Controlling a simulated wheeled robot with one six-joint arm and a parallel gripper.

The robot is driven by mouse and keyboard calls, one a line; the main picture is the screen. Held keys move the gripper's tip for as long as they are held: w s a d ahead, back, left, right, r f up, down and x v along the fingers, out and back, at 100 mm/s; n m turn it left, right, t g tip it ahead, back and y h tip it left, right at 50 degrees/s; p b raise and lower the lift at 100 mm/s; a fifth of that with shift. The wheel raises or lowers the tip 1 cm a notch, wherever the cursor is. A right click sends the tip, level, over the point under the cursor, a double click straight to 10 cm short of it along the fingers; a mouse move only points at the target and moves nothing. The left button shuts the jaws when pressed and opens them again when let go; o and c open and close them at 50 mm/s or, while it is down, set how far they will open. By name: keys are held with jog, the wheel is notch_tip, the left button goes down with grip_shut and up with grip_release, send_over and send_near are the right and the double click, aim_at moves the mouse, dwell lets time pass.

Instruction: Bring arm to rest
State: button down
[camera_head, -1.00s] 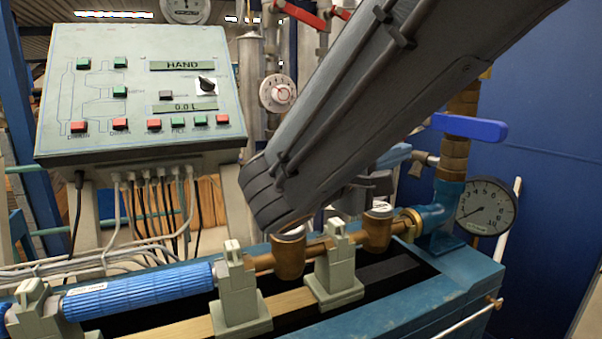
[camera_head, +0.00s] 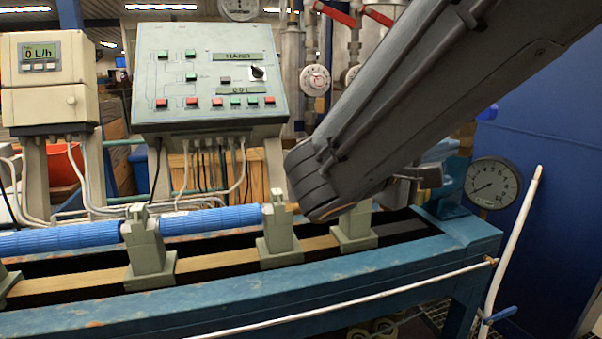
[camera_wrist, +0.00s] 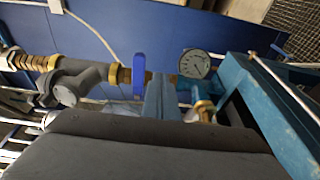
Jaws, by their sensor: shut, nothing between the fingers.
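My grey arm (camera_head: 420,100) reaches down from the upper right in the head view, in front of the bench's right end. Its large joint hides part of the pipe run there. My gripper shows in the wrist view as shut blue-grey fingers (camera_wrist: 161,96), empty, beyond the dark wrist housing. In the head view it is mostly hidden behind the arm. In the wrist view, a blue valve handle (camera_wrist: 139,75) and a pressure gauge (camera_wrist: 194,64) show beyond the fingers; I cannot tell how close they are.
The blue bench (camera_head: 330,290) crosses the head view with blue pipe sections (camera_head: 210,220) in clamps. A control panel (camera_head: 208,75) and a flow display box (camera_head: 45,80) stand behind it. A pressure gauge (camera_head: 492,183) is at the bench's right end. A white hose (camera_head: 512,240) hangs beside it.

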jog(key=s+d+f+m+g+y+p, duration=0.1)
jog(key=s+d+f+g+y, duration=0.25)
jog(key=f, duration=0.55)
jog(key=s+d+f+m+g+y+p, duration=0.1)
jog(key=s+f+g+y, duration=0.1)
jog(key=s+f+g, duration=0.6)
jog(key=a+f+m+t+y+p, duration=0.1)
jog(key=a+f+m+y, duration=0.3)
jog(key=a+f+y, duration=0.5)
jog(key=shift+w+f+m+t, duration=0.4)
jog(key=shift+f+t, duration=0.05)
jog(key=shift+f, duration=0.5)
